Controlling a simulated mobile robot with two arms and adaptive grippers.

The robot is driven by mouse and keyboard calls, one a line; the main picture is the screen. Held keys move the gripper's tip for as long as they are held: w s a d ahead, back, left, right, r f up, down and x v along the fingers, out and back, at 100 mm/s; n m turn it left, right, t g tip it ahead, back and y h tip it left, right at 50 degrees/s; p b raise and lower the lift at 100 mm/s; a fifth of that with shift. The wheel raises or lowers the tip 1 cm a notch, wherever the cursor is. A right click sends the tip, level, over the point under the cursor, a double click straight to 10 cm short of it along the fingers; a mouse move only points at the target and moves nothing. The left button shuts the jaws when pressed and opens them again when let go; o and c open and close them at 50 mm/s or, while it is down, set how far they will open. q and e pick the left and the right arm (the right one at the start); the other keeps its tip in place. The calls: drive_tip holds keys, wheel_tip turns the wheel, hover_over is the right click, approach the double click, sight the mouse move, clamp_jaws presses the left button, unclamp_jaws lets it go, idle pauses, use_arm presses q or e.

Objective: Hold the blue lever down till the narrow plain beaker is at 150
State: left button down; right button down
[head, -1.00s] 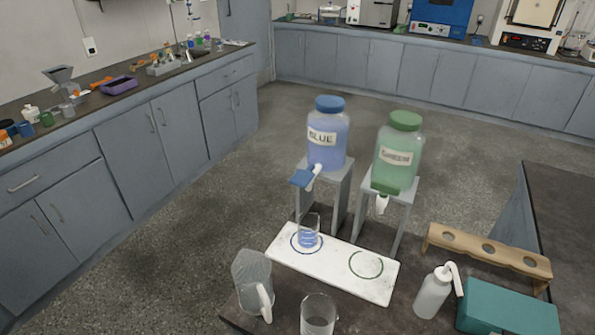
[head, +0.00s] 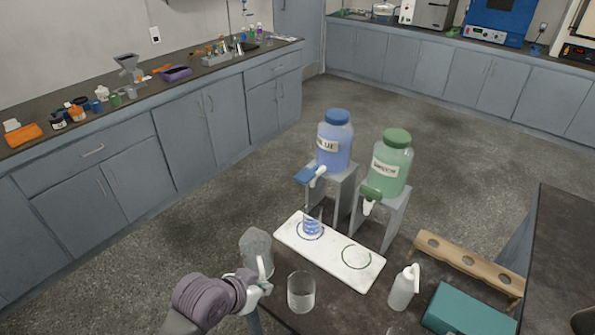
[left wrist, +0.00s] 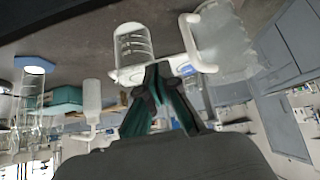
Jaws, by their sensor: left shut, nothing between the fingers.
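The blue lever (head: 305,176) is at the tap of the blue jar (head: 335,146), which is on a grey stand. Below it, the narrow beaker (head: 312,224) holds some blue liquid and stands on the ringed white board (head: 334,262). Its marks are too small to read. My left gripper (head: 263,289) is shut and empty, low beside the clear jug (head: 256,250) and the empty wide beaker (head: 301,291), apart from the lever. Its shut fingers (left wrist: 163,76) also show in the left wrist view. My right gripper is not in view.
The green jar (head: 392,165) with its green lever stands right of the blue one. A wash bottle (head: 403,289), teal box (head: 468,312) and wooden rack (head: 466,262) are on the right. The green ring (head: 356,256) on the board is empty.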

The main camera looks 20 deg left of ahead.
sight(299, 179)
use_arm(q)
drive_tip(key=w+a+r+t+h, duration=0.1)
drive_tip(key=w+r+t, duration=0.2)
drive_tip(key=w+r, duration=0.5)
drive_tip(key=w+a+r+t+h, duration=0.2)
drive_tip(key=w+r, duration=0.5)
drive_tip(key=r, duration=0.5)
drive_tip(key=shift+w+m+t, duration=0.35)
drive_tip(key=shift+m+t, duration=0.05)
drive_tip(key=shift+t, duration=0.4)
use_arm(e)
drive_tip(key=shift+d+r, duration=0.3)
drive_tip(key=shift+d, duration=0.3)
use_arm(q)
drive_tip(key=shift+a, duration=0.1)
